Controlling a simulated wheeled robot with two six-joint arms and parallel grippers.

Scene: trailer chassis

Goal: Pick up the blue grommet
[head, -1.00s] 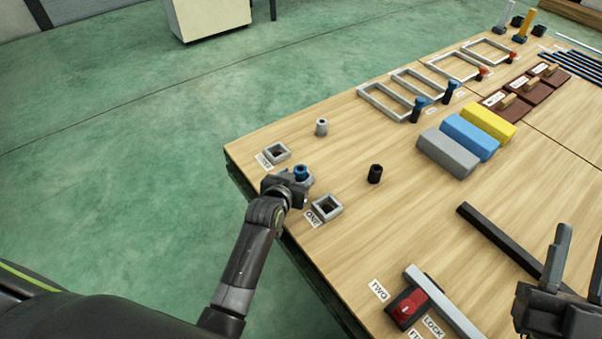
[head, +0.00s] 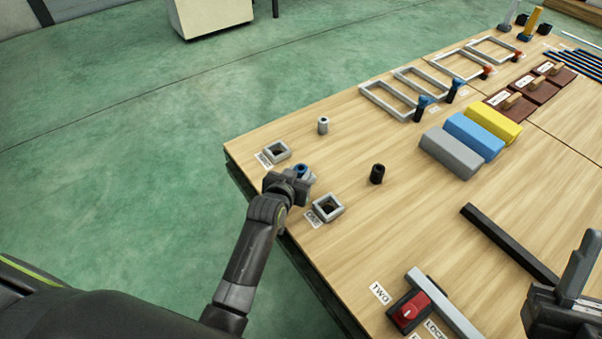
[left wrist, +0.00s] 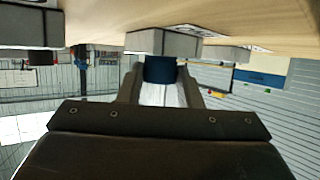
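The blue grommet (head: 301,170) is at my left gripper (head: 304,176), above the near left table edge between two square grey sockets. In the left wrist view, the grommet (left wrist: 160,70) sits between the two fingers (left wrist: 160,88) and fills the gap, touching both. My left gripper looks shut on it. In the head view, the gripper hides its lower part. A grey grommet (head: 323,125) and a black grommet (head: 377,174) stand upright on the table. My right gripper (head: 588,265) is at the lower right edge, partly cut off; its visible finger stands apart, empty.
Square sockets (head: 277,152) and (head: 328,207) flank the left gripper. Grey, blue and yellow blocks (head: 450,152) lie farther right. The wood between the grommets and the bar is clear.

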